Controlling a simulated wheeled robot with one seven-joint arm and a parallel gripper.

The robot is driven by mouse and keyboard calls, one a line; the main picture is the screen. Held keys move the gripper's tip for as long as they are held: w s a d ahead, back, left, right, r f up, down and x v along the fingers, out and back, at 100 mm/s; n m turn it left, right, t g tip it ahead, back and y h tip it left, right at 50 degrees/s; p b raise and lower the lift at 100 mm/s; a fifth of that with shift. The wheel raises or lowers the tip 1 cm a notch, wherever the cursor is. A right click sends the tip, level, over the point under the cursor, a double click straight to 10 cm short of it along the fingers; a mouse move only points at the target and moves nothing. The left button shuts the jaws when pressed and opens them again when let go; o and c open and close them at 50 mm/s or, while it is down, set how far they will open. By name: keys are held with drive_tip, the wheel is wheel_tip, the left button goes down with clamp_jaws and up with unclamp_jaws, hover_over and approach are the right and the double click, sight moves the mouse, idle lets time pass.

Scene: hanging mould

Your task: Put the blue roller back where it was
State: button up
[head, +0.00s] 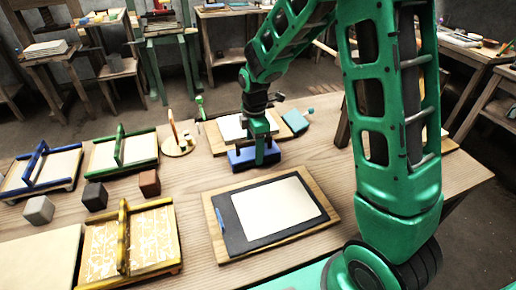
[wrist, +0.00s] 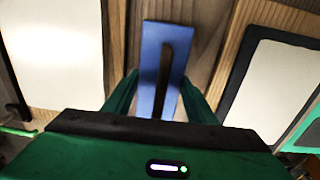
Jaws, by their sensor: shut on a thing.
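The blue roller (head: 242,158) is a long blue piece with a dark strip along its middle in the wrist view (wrist: 152,62). My gripper (head: 260,152) is shut on it; the green fingers (wrist: 158,98) stand on both sides of it. The roller is low over the bare table between two boards. I cannot tell whether it touches the wood. My fingertips are partly hidden behind the roller and the gripper body.
In front lies a black-framed panel (head: 238,232) on a wooden board. Behind is a board with a white sheet (head: 232,130) and a teal block (head: 295,122). Blue, green and yellow (head: 124,252) framed screens and several small cubes (head: 149,183) are at left.

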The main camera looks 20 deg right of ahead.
drive_tip(key=shift+o, duration=0.2)
drive_tip(key=shift+s+f, duration=0.15)
drive_tip(key=shift+f, duration=0.5)
drive_tip(key=o, duration=1.5)
drive_tip(key=shift+r, duration=0.1)
drive_tip(key=shift+c, duration=0.2)
wheel_tip(320, 180, up, 13)
drive_tip(key=shift+r, duration=0.2)
drive_tip(key=s+d+m, duration=0.6)
drive_tip(key=s+m, duration=0.2)
drive_tip(key=s, duration=0.2)
drive_tip(key=s+d+r+m, duration=0.1)
drive_tip(key=s+d+m, duration=0.5)
drive_tip(key=s, duration=0.5)
drive_tip(key=s+d+m, duration=0.6)
drive_tip(key=s+m, duration=0.4)
drive_tip(key=shift+s+d+r, duration=0.15)
drive_tip(key=shift+d+r, duration=0.15)
drive_tip(key=shift+d, duration=0.1)
